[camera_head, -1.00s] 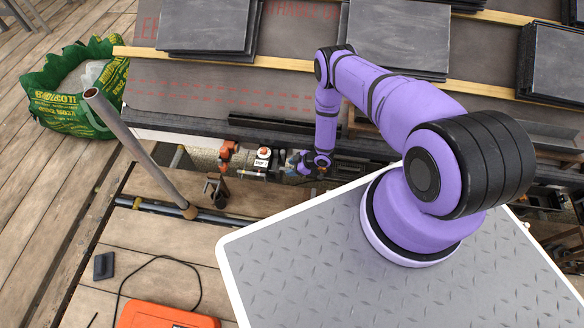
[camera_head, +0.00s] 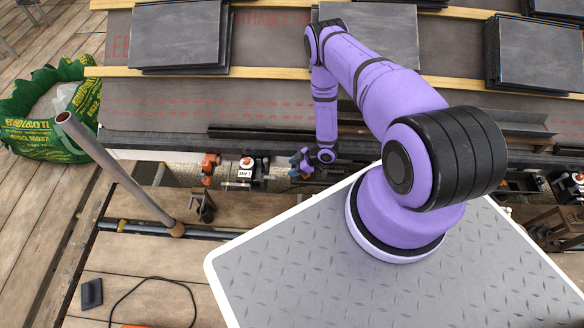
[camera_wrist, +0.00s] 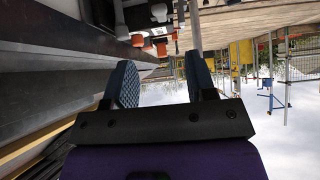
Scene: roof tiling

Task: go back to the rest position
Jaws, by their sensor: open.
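My gripper (camera_wrist: 160,85) shows in the wrist view with its two dark blue fingers spread apart and nothing between them. In the head view my gripper (camera_head: 298,163) is small, at the end of my purple arm, near the roof's lower edge. It points left, just right of a small device with a white label (camera_head: 246,172). The arm reaches forward and bends down at the far end. The fine detail of the fingers is too small to tell in the head view.
Stacks of dark slates (camera_head: 180,36) rest on the roof's wooden battens (camera_head: 270,73). An orange clamp-like tool (camera_head: 210,164) sits left of the gripper. A slanting metal pole (camera_head: 115,170) and a green bag (camera_head: 45,135) stand at the left.

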